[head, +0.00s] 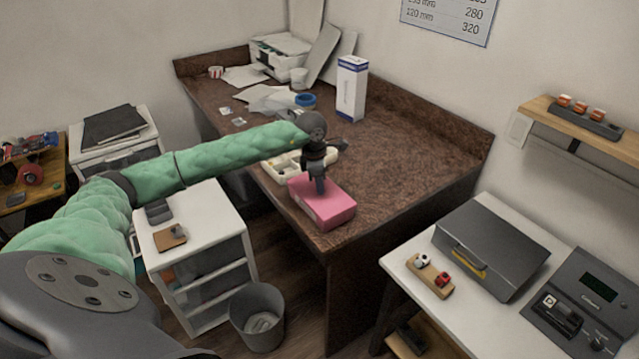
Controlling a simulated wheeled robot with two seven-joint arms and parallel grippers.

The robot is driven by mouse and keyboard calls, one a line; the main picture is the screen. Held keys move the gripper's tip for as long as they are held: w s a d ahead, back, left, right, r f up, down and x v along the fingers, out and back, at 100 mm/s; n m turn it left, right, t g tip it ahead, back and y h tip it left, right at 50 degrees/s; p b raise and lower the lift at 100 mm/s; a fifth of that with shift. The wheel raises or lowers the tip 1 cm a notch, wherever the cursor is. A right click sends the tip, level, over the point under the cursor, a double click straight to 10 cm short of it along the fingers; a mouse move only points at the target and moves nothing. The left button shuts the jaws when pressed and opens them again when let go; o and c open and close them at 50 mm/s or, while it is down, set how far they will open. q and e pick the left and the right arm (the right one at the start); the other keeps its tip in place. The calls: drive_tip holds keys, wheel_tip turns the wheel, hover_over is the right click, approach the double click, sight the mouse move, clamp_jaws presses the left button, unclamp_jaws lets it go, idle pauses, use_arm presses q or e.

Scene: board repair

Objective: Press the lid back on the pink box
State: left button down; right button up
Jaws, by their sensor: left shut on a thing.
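The pink box (327,211) sits near the front corner of the brown counter (400,160). My left gripper (319,188) points down at the top of the box, its fingertips touching or just above it. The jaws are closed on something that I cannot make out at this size. The lid cannot be told apart from the box in this view; the top looks flat and pink. My right gripper is not in view.
A cream divided tray (285,165) stands just behind the box, partly hidden by my left arm. A white and blue carton (351,88) and a blue tape roll (305,100) stand further back. The counter right of the box is clear.

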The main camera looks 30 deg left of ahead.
use_arm(q)
drive_tip(key=shift+f+b, duration=0.4)
drive_tip(key=shift+f, duration=0.05)
drive_tip(key=c, duration=0.7)
unclamp_jaws()
drive_tip(key=shift+r, duration=0.1)
drive_tip(key=shift+r+p, duration=0.65)
drive_tip(key=shift+r, duration=2.8)
